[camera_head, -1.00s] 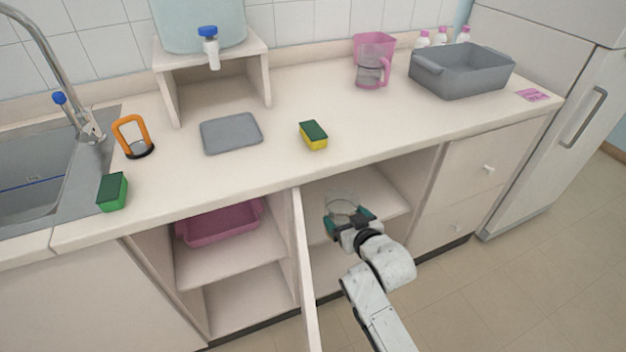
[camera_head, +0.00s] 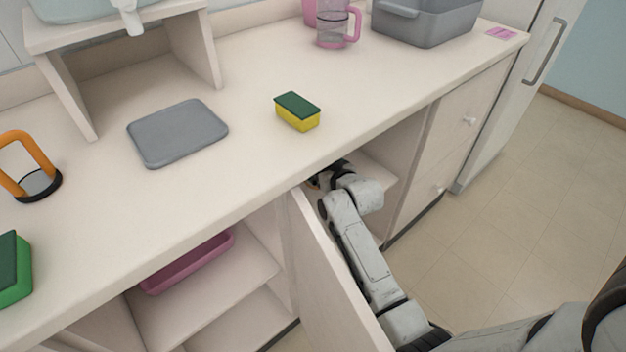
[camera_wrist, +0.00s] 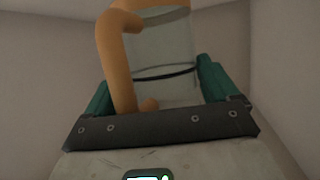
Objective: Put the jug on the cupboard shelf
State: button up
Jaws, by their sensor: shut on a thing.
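In the wrist view my gripper (camera_wrist: 156,88) is shut on a clear jug (camera_wrist: 165,50) with an orange handle (camera_wrist: 115,60). The jug stands between the two teal fingers, with a dark band around it. In the head view my arm reaches into the open right cupboard, under the counter. A small strip of the cupboard shelf (camera_head: 378,170) shows beside my arm. The counter edge and my own wrist hide most of the gripper and the jug there. I cannot tell whether the jug touches the shelf.
The open cupboard door (camera_head: 335,280) stands just left of my arm. A pink tub (camera_head: 190,262) sits in the left compartment. On the counter (camera_head: 250,160) are a yellow-green sponge (camera_head: 298,112), a grey board (camera_head: 178,132), a pink-handled jug (camera_head: 333,28) and a grey basin (camera_head: 425,25).

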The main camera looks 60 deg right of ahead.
jog(key=shift+f+b, duration=0.7)
jog(key=shift+f, duration=2.5)
jog(key=shift+f, duration=0.15)
jog(key=o, duration=0.8)
jog(key=shift+s+a+r, duration=0.1)
jog(key=shift+s+r, duration=0.1)
jog(key=shift+r, duration=0.05)
jog(key=p+v, duration=0.2)
jog(key=v, duration=0.9)
jog(key=shift+s+a+p, duration=0.2)
jog(key=shift+s+p, duration=0.1)
jog(key=shift+p, duration=0.05)
